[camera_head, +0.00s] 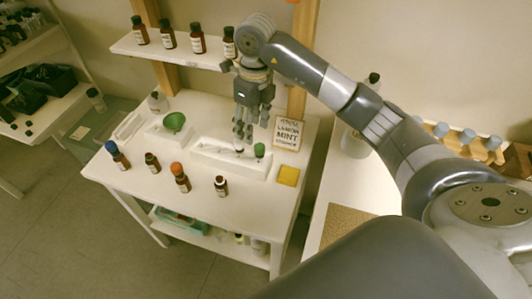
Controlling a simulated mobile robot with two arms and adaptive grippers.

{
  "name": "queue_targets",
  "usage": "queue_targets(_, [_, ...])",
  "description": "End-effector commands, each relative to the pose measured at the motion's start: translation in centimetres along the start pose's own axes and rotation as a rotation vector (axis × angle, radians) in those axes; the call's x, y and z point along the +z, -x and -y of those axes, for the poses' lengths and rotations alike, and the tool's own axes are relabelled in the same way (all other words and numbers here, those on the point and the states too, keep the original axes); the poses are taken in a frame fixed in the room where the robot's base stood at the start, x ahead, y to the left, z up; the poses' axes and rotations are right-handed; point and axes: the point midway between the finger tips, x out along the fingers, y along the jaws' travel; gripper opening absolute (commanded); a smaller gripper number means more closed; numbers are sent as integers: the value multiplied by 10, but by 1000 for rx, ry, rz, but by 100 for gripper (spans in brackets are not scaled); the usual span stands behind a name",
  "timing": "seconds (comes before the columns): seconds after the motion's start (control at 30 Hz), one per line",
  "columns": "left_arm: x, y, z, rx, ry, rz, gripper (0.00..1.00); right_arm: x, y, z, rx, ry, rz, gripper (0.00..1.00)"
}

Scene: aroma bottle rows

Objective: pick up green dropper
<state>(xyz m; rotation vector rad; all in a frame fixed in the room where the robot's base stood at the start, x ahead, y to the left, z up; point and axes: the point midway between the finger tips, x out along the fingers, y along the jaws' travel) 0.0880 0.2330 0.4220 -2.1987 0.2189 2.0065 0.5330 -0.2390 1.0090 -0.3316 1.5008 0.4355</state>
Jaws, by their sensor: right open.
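The green dropper (259,150) shows as a small green top standing in the right part of a white tray (222,162) on the white table. Its lower part is hidden in the tray. My right gripper (242,138) hangs fingers down above the tray, just left of the green dropper and apart from it. Its jaws are open, with no object seen between them. My left gripper is not in view.
A green funnel (174,122) sits back left. A sign (288,133) and yellow pad (288,175) are at right. A bottle shelf (180,54) is above.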

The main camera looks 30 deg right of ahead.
Motion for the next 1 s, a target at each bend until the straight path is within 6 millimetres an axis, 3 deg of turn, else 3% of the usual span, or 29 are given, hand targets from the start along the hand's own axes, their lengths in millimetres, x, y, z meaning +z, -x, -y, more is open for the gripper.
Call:
queue_targets(0.13, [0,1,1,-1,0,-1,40,-10,1,16,-51,-25,-48,48])
queue_targets(0.4, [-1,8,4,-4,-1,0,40,-13,-38,19,-52,-28,-52,48])
queue_targets(0.67, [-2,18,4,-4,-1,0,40,-14,-59,19,-51,-27,-52,48])
queue_targets(0.8, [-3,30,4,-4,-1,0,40,-16,-80,20,-50,-28,-53,48])
queue_targets(1.0, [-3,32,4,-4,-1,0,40,-16,-100,22,-52,-27,-48,48])
